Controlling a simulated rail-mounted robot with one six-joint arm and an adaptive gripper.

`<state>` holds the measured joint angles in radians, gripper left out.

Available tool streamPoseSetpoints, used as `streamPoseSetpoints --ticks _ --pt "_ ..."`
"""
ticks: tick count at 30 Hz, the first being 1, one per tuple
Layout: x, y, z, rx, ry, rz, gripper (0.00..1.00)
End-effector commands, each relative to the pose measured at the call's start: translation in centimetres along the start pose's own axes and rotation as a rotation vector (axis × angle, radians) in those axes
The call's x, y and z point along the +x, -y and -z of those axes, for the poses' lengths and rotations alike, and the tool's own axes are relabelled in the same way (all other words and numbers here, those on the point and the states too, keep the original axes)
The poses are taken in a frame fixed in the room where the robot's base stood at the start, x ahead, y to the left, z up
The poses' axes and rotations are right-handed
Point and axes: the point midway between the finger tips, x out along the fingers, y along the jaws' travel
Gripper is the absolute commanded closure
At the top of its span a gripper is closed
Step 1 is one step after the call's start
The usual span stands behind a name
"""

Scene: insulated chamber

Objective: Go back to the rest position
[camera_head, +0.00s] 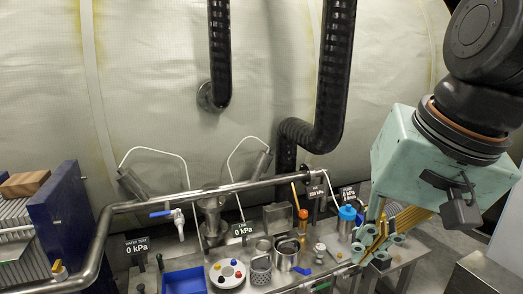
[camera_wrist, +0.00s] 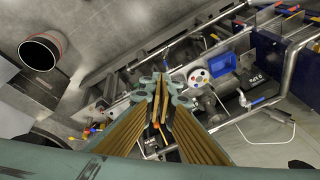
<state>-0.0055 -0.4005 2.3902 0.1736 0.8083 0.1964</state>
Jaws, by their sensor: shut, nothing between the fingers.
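My gripper (camera_head: 372,248), a pale green housing with gold fingers, hangs on the right side of the head view. Its fingers point down and left over the right part of the metal bench (camera_head: 408,250). The fingertips are near a blue-capped bottle (camera_head: 347,214); I cannot tell whether they touch anything there. In the wrist view, the fingers (camera_wrist: 160,84) run up the middle and come together at the tips. The gripper is shut and empty.
Black pipes (camera_head: 333,80) hang behind. A dark blue panel (camera_head: 72,215) stands at left.

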Motion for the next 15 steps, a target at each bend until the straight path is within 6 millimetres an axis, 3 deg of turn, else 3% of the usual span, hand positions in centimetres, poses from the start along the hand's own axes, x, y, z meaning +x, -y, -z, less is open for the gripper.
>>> streamPoseSetpoints --ticks 9,15 --pt "-0.1 -4.2 -5.6 -0.172 -0.011 -0.066 1.00" --pt "-0.1 -6.5 -8.3 -0.261 -0.013 -0.105 1.00"
